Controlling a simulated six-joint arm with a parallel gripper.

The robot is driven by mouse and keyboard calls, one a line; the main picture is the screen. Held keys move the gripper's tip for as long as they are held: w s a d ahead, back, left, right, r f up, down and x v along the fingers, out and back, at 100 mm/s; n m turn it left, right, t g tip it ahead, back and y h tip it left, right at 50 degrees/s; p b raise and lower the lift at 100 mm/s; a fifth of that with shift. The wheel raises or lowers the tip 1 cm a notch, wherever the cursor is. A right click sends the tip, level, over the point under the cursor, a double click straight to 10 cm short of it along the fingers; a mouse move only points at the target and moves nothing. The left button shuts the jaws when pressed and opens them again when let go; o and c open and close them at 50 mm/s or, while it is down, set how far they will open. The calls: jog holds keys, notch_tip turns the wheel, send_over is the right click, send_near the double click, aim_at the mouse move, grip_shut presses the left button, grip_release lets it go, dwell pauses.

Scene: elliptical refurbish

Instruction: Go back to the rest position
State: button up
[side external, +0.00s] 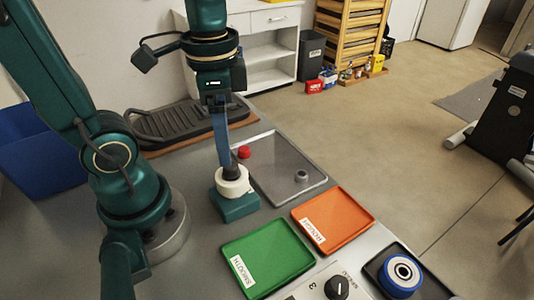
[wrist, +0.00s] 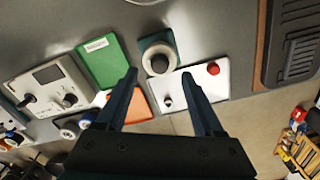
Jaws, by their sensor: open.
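My gripper (side external: 226,160) is open and points down above a teal block (side external: 236,207) that carries a white ring (side external: 232,182) with a dark centre. In the wrist view the two fingers of my gripper (wrist: 160,76) are spread apart with nothing between them. The ring (wrist: 146,56) shows just beyond the fingertips, on the same teal block (wrist: 157,38). In the side view a finger overlaps the ring's dark centre, and I cannot tell the exact gap between them.
A grey tray (side external: 275,170) holds a red knob (side external: 243,152) and a grey piece (side external: 301,176). A green tray (side external: 268,258) and an orange tray (side external: 335,220) lie in front. A dial device (side external: 337,287) and a blue-rimmed wheel (side external: 400,275) are at the near edge. A black ribbed mat (side external: 180,122) lies behind.

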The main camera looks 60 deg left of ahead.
jog(key=shift+s+d+r+t, duration=0.3)
jog(key=shift+r+t, duration=0.2)
jog(key=shift+t, duration=0.1)
jog(key=shift+w+d+r+n+t, duration=0.15)
jog(key=shift+d+n+t, duration=0.05)
jog(key=shift+n+t, duration=0.55)
jog(key=shift+w+d+r+n+t, duration=0.15)
jog(key=shift+r+n+t, duration=0.05)
jog(key=shift+n+t, duration=0.55)
jog(key=shift+w+d+r+n+t, duration=0.15)
jog(key=shift+d+n+t, duration=0.05)
jog(key=shift+n+t, duration=0.55)
